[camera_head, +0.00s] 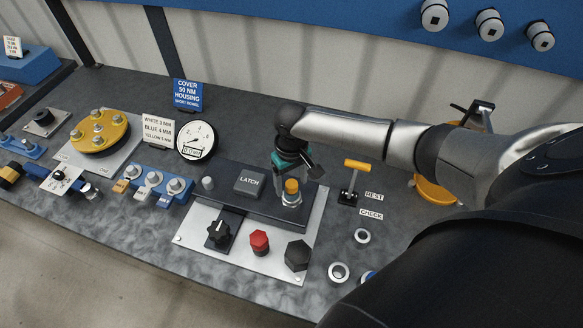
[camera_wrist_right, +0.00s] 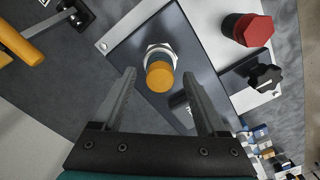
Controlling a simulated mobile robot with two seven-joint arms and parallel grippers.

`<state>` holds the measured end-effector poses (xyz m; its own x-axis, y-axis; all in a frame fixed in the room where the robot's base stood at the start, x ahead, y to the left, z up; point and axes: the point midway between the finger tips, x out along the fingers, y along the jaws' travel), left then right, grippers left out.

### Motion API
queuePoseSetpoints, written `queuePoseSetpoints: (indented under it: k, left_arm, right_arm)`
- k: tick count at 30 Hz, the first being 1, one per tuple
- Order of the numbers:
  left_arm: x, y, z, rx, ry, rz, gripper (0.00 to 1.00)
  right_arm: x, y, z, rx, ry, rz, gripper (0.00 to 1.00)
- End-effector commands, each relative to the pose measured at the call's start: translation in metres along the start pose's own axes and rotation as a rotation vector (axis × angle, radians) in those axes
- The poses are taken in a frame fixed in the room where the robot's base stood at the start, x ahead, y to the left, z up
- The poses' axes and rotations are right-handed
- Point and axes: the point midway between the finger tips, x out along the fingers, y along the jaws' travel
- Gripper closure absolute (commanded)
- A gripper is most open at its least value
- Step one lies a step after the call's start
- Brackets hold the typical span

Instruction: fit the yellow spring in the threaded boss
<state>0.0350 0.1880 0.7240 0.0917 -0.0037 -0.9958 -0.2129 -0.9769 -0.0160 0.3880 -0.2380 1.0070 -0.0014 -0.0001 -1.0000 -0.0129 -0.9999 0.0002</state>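A yellow cylindrical piece (camera_head: 292,186) stands upright at a metal hex fitting (camera_head: 291,200) on the dark plate of the latch fixture. I take it for the yellow spring in the threaded boss, but no coils can be made out. In the right wrist view the yellow piece (camera_wrist_right: 160,77) rises from the hex collar (camera_wrist_right: 157,52). My right gripper (camera_wrist_right: 159,73) is open, with one finger on each side of the yellow piece and gaps between. In the head view it (camera_head: 300,172) is just above the fitting. My left gripper is not in view.
The LATCH block (camera_head: 249,182), a black knob (camera_head: 218,232), a red knob (camera_head: 259,242) and a black hex knob (camera_head: 298,255) crowd the fixture. A yellow T-handle (camera_head: 356,165) stands to the right. A dial gauge (camera_head: 196,139) and blue block (camera_head: 142,190) are left. Loose rings (camera_head: 339,272) lie in front.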

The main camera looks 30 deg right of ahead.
Motion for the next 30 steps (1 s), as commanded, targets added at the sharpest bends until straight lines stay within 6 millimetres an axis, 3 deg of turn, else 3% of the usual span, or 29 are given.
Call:
queuePoseSetpoints:
  k: [11, 17, 24, 30]
  left_arm:
    - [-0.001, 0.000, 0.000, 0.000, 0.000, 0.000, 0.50]
    - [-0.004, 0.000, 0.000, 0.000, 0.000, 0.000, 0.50]
    - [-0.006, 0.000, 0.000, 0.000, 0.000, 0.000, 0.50]
    - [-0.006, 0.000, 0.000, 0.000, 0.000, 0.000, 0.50]
  right_arm:
    - [-0.009, 0.000, 0.000, -0.001, 0.001, 0.000, 0.24]
    - [-0.045, 0.001, -0.002, -0.001, 0.005, 0.000, 0.24]
    - [-0.103, 0.000, -0.001, -0.001, 0.006, 0.000, 0.24]
    - [-0.137, 0.000, -0.001, -0.001, 0.003, 0.000, 0.24]
